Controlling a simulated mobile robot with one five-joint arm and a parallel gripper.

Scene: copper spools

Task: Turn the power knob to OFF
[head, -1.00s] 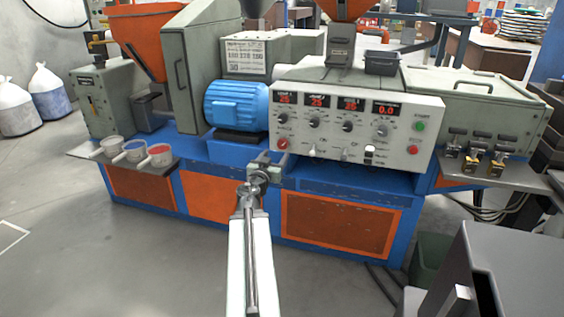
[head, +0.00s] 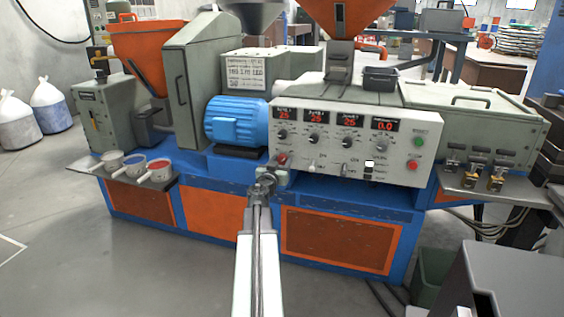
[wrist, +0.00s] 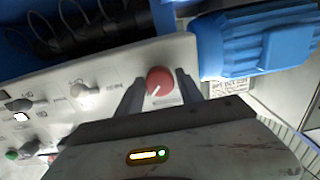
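The power knob appears to be the red round knob (head: 282,159) at the lower left of the white control panel (head: 345,160). In the wrist view the red knob (wrist: 159,80) carries a short pale mark. My gripper (head: 270,179) is just below and left of the knob in the head view. In the wrist view my gripper (wrist: 160,88) is open, with one dark finger on each side of the knob and visible gaps between. I cannot tell how deep the fingers reach around it. Lettering beside the knob is too small to read.
The blue motor (head: 236,121) sits left of the panel and is close to the fingers in the wrist view. Toggle switches (head: 314,167), a green button (head: 419,142) and a red button (head: 414,165) are on the panel. Three small cups stand at the left on a shelf (head: 130,180).

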